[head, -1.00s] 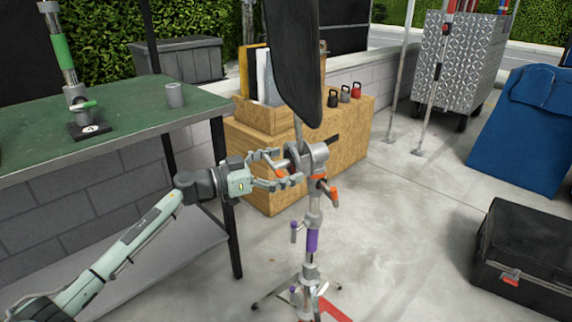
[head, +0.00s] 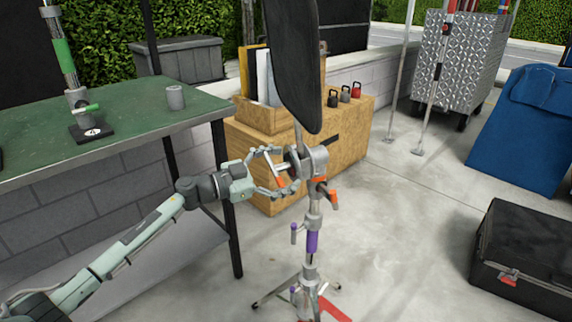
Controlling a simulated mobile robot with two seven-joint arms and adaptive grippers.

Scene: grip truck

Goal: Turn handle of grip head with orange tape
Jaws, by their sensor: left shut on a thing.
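The grip head (head: 315,160) sits on top of a metal stand with purple tape (head: 312,241) on its column. Its handle with orange tape (head: 281,182) sticks out on the left side of the head. My left gripper (head: 287,171) reaches in from the left and is shut on this handle, one finger above and one below. The handle lies tilted between the fingers, which partly hide it. Another orange-taped handle (head: 333,199) shows lower on the right of the stand. My right gripper is not in view.
A black panel (head: 293,65) hangs above the grip head. A wooden box (head: 350,130) stands behind the stand, and a green-topped table (head: 130,125) is at left. A black case (head: 525,245) lies at right. The floor between stand and case is clear.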

